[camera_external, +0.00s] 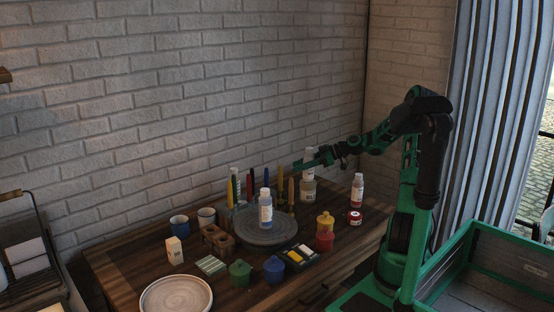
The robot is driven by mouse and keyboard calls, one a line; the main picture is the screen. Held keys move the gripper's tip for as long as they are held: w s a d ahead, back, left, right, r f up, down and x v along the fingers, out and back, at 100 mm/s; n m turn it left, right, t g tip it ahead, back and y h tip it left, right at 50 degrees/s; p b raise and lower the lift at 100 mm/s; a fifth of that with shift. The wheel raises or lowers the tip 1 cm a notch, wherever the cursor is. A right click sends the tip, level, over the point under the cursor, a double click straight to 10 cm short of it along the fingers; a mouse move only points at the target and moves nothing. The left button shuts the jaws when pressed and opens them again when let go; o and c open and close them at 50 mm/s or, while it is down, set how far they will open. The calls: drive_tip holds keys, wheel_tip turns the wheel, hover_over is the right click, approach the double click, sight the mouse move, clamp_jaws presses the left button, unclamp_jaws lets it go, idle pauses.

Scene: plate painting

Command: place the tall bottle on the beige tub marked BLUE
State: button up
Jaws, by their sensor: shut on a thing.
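My gripper (313,163) is at the back right of the table, reached in from the right. It is shut on a tall pale bottle (308,154), which looks upright; the fingers hide part of it. Directly below in the picture stands a beige tub (308,196) with a pale label, too small to read. The bottle's lower end lies close over the tub's top; I cannot tell whether they touch.
A turntable (243,232) bears another bottle (265,212). Upright coloured tools stand behind it. A white-and-red bottle (357,187) stands right, with a red pot (355,217) before it. Yellow (325,222), green (240,274) and blue (274,269) pots and a plate (176,295) are nearer.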

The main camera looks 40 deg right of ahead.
drive_tip(key=shift+f, duration=0.15)
drive_tip(key=o, duration=1.3)
drive_tip(key=v, duration=1.2)
drive_tip(key=shift+f, duration=0.1)
